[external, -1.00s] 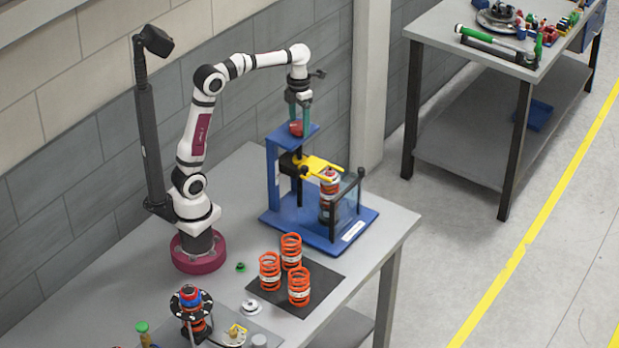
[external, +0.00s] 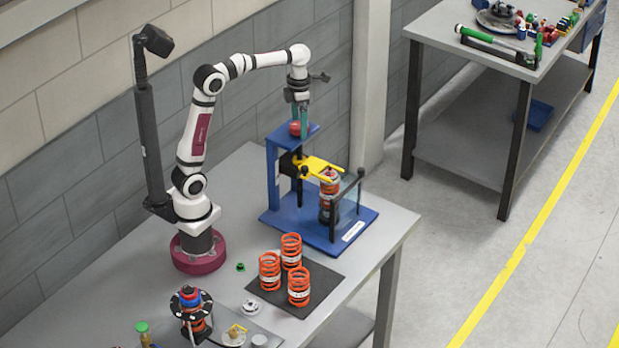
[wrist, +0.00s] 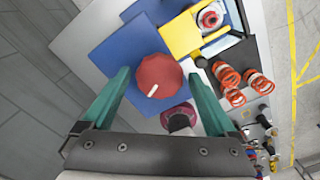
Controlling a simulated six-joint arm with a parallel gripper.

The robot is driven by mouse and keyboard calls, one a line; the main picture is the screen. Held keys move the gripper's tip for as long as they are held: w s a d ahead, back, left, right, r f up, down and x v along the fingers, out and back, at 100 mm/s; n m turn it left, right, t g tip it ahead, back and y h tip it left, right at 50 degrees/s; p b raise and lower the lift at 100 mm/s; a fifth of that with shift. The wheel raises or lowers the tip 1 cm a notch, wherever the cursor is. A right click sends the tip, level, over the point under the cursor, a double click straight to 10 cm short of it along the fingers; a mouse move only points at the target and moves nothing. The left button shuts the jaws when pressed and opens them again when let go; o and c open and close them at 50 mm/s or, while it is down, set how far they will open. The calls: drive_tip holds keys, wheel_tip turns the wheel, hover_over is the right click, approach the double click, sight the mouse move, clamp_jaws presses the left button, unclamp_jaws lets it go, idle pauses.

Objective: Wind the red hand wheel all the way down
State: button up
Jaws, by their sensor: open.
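The red hand wheel (external: 296,128) sits on top of the blue press frame (external: 272,172). In the wrist view the wheel (wrist: 160,77) shows from above, with a white mark on its face. My gripper (external: 300,125) is at the wheel, pointing down. In the wrist view its two green fingers (wrist: 158,82) are open, one on each side of the wheel, with gaps between them and its rim. A yellow fork (external: 318,168) on the press reaches over an orange spring strut (external: 329,195) behind a clear guard.
Several orange springs (external: 298,286) stand on a dark mat (external: 325,282) in front of the press. A strut assembly (external: 191,312) and small parts stand at the table's near end. A second table (external: 470,100) stands apart at the upper right.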

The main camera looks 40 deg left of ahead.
drive_tip(key=n, duration=1.3)
drive_tip(key=shift+n, duration=0.4)
drive_tip(key=n, duration=0.3)
drive_tip(key=shift+n, duration=0.3)
drive_tip(key=n, duration=1)
drive_tip(key=c, duration=1.3)
drive_tip(key=m, duration=1.1)
drive_tip(key=shift+m, duration=0.3)
drive_tip(key=m, duration=0.5)
drive_tip(key=shift+m, duration=0.4)
